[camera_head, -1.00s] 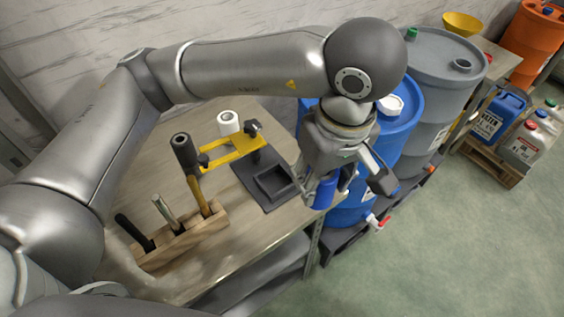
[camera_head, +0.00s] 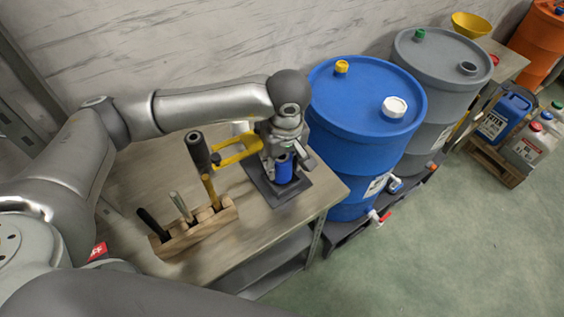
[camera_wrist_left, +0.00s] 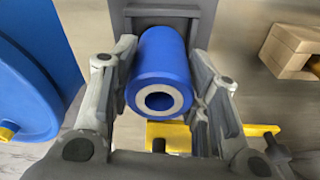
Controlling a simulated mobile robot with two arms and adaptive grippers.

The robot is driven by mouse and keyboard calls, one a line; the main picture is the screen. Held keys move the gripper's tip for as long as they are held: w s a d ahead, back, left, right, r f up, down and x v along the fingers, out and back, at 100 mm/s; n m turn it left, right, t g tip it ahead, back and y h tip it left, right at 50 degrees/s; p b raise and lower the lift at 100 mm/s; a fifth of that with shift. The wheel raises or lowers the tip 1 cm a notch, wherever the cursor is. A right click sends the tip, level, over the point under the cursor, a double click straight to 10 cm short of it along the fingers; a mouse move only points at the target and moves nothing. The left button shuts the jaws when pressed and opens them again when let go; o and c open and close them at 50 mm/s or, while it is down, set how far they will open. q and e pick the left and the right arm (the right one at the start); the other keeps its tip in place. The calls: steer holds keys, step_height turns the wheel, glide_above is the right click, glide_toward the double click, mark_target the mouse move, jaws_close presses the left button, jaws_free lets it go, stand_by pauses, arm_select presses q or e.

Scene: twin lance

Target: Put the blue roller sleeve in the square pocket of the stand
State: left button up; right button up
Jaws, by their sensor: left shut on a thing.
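The blue roller sleeve (camera_head: 284,169), a short cylinder with a pale-lined bore, is between the fingers of my left gripper (camera_head: 286,160), which is shut on it. In the left wrist view the sleeve (camera_wrist_left: 160,72) shows its open end towards the camera, with a finger on each side. The stand (camera_head: 283,198) is a dark plate on the bench, under the sleeve. The rim of its square pocket (camera_wrist_left: 165,12) shows just beyond the sleeve in the wrist view. The sleeve hides most of the pocket, and I cannot tell whether its lower end is inside. My right gripper is not in view.
A yellow bracket (camera_head: 238,150) stands left of the gripper, close to it. A blue drum (camera_head: 350,140) stands close on the right, beyond the bench edge.

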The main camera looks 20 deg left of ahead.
arm_select(q)
steer(key=shift+f+p, duration=0.35)
steer(key=shift+f, duration=0.65)
steer(key=shift+f+b, duration=0.25)
steer(key=shift+b, duration=0.1)
steer(key=o, duration=1.2)
steer(key=shift+r, duration=0.1)
steer(key=shift+s, duration=0.1)
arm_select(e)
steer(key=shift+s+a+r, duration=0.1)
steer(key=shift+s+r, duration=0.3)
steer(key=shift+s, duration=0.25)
